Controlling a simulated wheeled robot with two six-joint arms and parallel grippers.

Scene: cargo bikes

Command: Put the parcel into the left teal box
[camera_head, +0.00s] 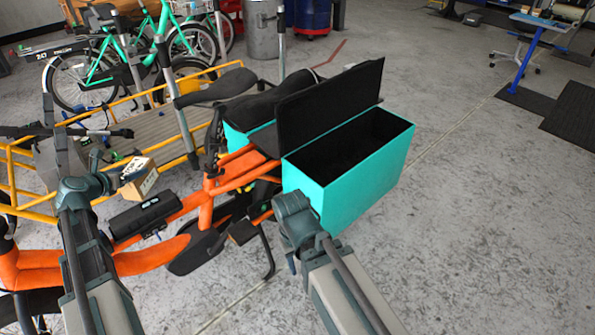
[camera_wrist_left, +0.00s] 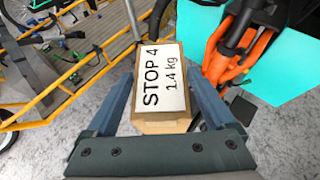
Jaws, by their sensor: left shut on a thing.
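My left gripper (camera_head: 128,178) is shut on the parcel (camera_head: 141,187), a small cardboard box. In the left wrist view, the parcel (camera_wrist_left: 162,92) sits between the two fingers, with a white label reading "STOP 4, 1.4 kg". The near teal box (camera_head: 345,190) hangs on the orange cargo bike, right of the parcel. Its black lid stands raised and its dark inside is exposed. A second teal box (camera_head: 236,140) shows partly on the bike's far side, mostly hidden. My right gripper (camera_head: 292,212) is in front of the near box's left end; its fingers are not clear.
A yellow-railed cargo bike (camera_head: 165,130) stands behind the left arm. Concrete floor right of the near box is clear.

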